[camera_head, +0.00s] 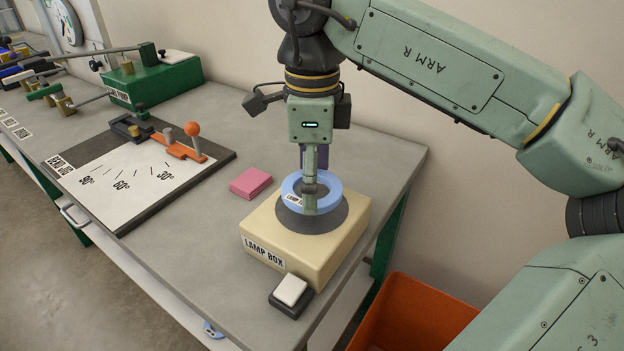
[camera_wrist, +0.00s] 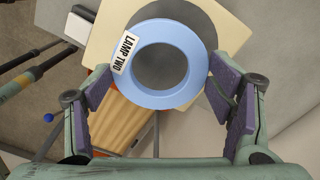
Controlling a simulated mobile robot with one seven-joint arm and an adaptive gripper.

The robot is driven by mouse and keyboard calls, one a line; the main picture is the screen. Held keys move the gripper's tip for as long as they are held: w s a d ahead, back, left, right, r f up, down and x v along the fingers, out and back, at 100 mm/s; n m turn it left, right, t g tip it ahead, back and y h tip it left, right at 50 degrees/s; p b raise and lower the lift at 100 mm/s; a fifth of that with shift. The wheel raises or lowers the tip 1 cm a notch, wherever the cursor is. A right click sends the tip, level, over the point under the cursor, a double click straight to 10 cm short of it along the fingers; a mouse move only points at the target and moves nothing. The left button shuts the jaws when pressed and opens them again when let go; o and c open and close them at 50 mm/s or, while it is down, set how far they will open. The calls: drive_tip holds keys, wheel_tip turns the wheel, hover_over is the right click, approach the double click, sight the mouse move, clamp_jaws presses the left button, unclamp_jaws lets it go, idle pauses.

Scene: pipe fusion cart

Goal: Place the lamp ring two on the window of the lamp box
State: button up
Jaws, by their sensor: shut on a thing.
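My gripper (camera_head: 310,188) points down over the lamp box. It is shut on lamp ring two (camera_head: 290,187), a light blue ring with a white label. In the wrist view, the ring (camera_wrist: 189,70) sits between the purple finger pads, its label reading LAMP TWO. The lamp box (camera_head: 318,262) is a cream box at the table's near right corner. Its window (camera_head: 337,219) is a dark grey round on top, partly hidden by the ring. The ring appears just above the window; whether they touch, I cannot tell. In the wrist view, the window (camera_wrist: 205,22) shows beyond the ring.
A small dark block with a white top (camera_head: 291,290) stands before the lamp box. A pink pad stack (camera_head: 250,183) lies to its left. The bend jig board (camera_head: 110,180) is farther left. An orange bin (camera_head: 420,312) stands below the table's right edge.

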drive_tip(key=shift+w+f, duration=0.1)
drive_tip(key=shift+w, duration=0.55)
wheel_tip(320, 180, down, 3)
drive_tip(key=shift+r+p, duration=0.1)
drive_tip(key=shift+p, duration=0.55)
drive_tip(key=shift+f, duration=0.35)
drive_tip(key=shift+f, duration=0.1)
drive_tip(key=shift+f+b, duration=0.15)
drive_tip(key=shift+b, duration=0.15)
drive_tip(key=o, duration=1.1)
drive_tip(key=shift+r, duration=0.2)
wheel_tip(320, 180, up, 12)
drive_tip(key=shift+r+b, duration=0.1)
drive_tip(key=shift+b, duration=0.6)
